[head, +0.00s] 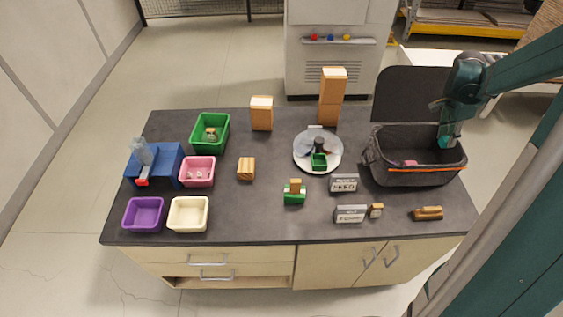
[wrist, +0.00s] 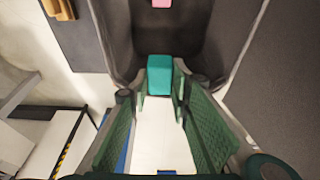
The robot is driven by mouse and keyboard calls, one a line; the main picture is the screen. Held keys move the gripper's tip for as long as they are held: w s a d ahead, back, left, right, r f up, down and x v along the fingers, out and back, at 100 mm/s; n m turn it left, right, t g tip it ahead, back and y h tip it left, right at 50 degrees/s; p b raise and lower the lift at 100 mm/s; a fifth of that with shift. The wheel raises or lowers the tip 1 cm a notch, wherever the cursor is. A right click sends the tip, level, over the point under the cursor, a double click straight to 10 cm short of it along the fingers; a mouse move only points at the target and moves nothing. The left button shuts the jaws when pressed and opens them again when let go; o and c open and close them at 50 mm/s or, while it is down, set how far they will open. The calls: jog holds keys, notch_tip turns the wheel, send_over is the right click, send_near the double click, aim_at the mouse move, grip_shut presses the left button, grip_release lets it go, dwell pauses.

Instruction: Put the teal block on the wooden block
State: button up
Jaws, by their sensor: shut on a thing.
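The teal block (wrist: 159,75) is between the fingertips of my gripper (wrist: 160,88), which is shut on it. In the head view my gripper (head: 446,137) is at the far right, inside or just above the open black bag, and a small teal patch shows at its tips. I cannot tell whether the block touches the bag. Several wooden blocks stand on the table: a squat one (head: 247,168) left of the middle, one (head: 262,114) at the back, and a tall stack (head: 331,97) beside it. Which one the task means is not clear.
The black bag (head: 415,178) has a raised lid and a pink item (head: 410,163) inside. A white plate (head: 309,164) holds small things. Coloured bins (head: 144,214) fill the left. Bare tabletop lies left of the plate.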

notch_tip(320, 180, up, 5)
jog(key=shift+r, duration=0.15)
jog(key=w+a+n+t+p, duration=0.1)
jog(key=w+a+n, duration=0.15)
jog(key=a, duration=0.95)
jog(key=w+a+n, duration=0.2)
jog(key=w+a, duration=0.2)
jog(key=a, duration=0.8)
jog(key=w+a+n+t+p, duration=0.15)
jog(key=w+a, duration=0.25)
jog(key=a, duration=0.8)
jog(key=s+a+n+y, duration=0.1)
jog(key=s+a+n, duration=0.15)
jog(key=a, duration=1.05)
jog(key=s+a+n+p, duration=0.15)
jog(key=s+a, duration=0.25)
jog(key=a, duration=0.8)
jog(key=s+a+n+y, duration=0.1)
jog(key=s+a+n, duration=0.2)
jog(key=a, duration=1)
jog(key=shift+n+t, duration=0.25)
jog(key=shift+n, duration=0.05)
jog(key=shift+s+a+f, duration=0.1)
jog(key=shift+f, duration=1.25)
jog(key=shift+s+a+f, duration=0.1)
jog(key=shift+f, duration=1.2)
jog(key=shift+d+f, duration=0.1)
jog(key=shift+f+b, duration=0.3)
jog(key=shift+f, duration=2.5)
